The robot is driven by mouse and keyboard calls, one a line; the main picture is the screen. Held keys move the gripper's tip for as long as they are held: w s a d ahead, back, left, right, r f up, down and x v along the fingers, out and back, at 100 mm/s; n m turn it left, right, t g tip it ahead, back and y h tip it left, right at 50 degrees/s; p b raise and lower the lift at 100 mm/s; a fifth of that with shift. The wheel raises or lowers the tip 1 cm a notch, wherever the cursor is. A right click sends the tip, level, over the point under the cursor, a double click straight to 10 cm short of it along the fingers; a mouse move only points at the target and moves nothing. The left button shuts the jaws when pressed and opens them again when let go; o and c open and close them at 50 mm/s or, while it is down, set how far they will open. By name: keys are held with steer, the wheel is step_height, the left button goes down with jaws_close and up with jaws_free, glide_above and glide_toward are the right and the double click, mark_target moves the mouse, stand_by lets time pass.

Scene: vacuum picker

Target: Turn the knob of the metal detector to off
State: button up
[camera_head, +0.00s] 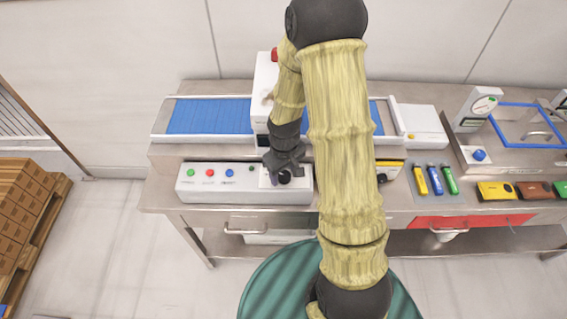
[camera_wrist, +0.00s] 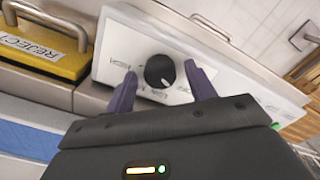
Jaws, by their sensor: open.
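The metal detector's control box (camera_head: 225,194) is a long pale panel on the front of the steel bench. Its black round knob (camera_head: 284,177) sits at the panel's right end, below my gripper (camera_head: 279,178). In the wrist view the knob (camera_wrist: 160,71) has a light pointer line and printed labels around it, too small to read. My gripper (camera_wrist: 162,90) is open, its two purple fingers on either side of the knob. I cannot tell whether they touch it. The white detector arch (camera_head: 265,85) stands over the blue conveyor behind and is partly hidden by my arm.
Green, red and blue buttons (camera_head: 210,173) line the panel left of the knob. A yellow box marked REJECT (camera_wrist: 45,45) lies beside the panel. Colored markers (camera_head: 435,180) and a scale (camera_head: 478,108) stand to the right. Cartons (camera_head: 22,205) are at the far left.

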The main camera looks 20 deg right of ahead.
mark_target(284, 174)
step_height(284, 174, up, 17)
steer(key=b, duration=0.1)
steer(key=shift+r, duration=0.2)
stand_by(0.3)
stand_by(0.3)
steer(key=s+f+m+t, duration=0.2)
steer(key=s+f+m, duration=0.1)
steer(key=s, duration=0.6)
steer(key=shift+a+f+m+t, duration=0.2)
steer(key=shift+f+m+t, duration=0.1)
steer(key=shift+m, duration=0.2)
steer(key=shift+w, duration=0.1)
steer(key=shift+c, duration=0.4)
steer(key=shift+r, duration=0.1)
steer(key=c, duration=0.3)
